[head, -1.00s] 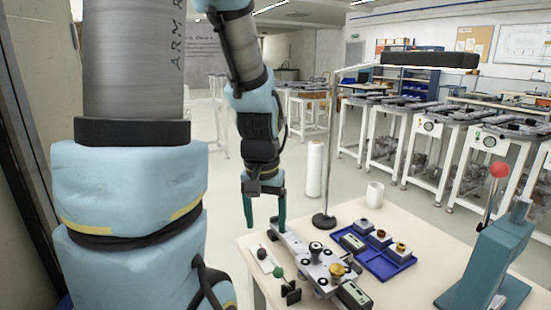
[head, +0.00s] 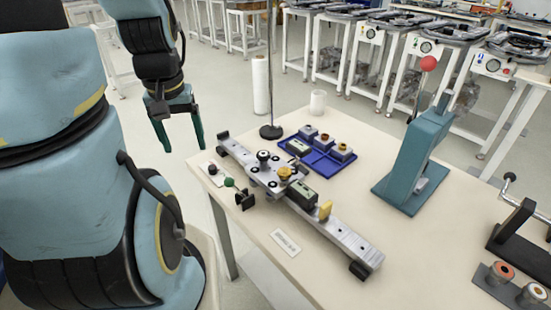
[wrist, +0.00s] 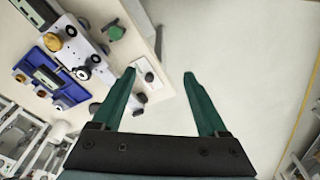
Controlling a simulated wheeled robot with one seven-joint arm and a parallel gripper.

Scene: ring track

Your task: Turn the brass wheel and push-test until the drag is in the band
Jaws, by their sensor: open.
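The brass wheel (head: 284,173) sits on a carriage (head: 258,170) on a long silver rail (head: 345,238) on the table. A black knob (head: 263,156) stands beside it on the carriage. A small display box (head: 302,196) and a yellow piece (head: 325,210) are along the rail, with no readable number. My gripper (head: 183,147) is open and empty, pointing down off the table's left edge, apart from the wheel.
A blue tray (head: 322,167) with several small blocks lies behind the rail. A green-knobbed part (head: 229,182) is at the near left. A lamp base (head: 271,132) and white cup (head: 317,103) are behind. A teal lever press (head: 415,160) stands right. The front tabletop is mostly clear.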

